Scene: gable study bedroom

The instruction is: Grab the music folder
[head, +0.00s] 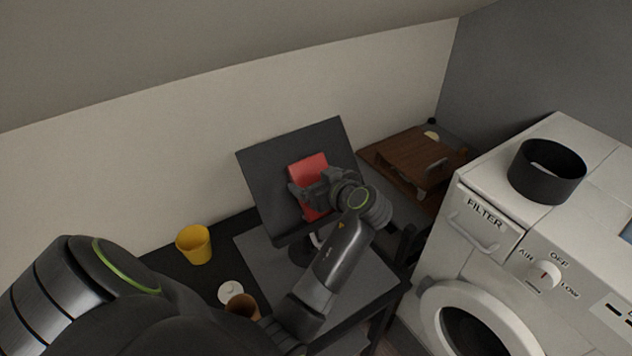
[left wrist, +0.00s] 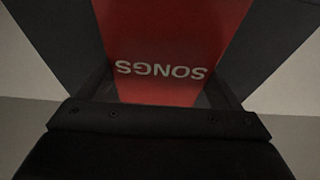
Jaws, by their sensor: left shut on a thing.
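The music folder (head: 309,168) is red and rests against a dark music stand (head: 268,170) in the head view. In the left wrist view the red folder (left wrist: 165,35) fills the middle, with the word SONGS upside down on it. My left gripper (head: 310,190) is at the folder's front and shut on it. The gripper and wrist hide part of the folder's lower and right side. I cannot tell whether the folder touches the stand. My right gripper is not in view.
A yellow cup (head: 195,245), a white round thing (head: 230,292) and a brown cup (head: 242,307) stand on the dark table left of my arm. A wooden rack (head: 408,160) is behind right. A white washing machine (head: 490,255) bearing a black round container (head: 545,178) stands at right.

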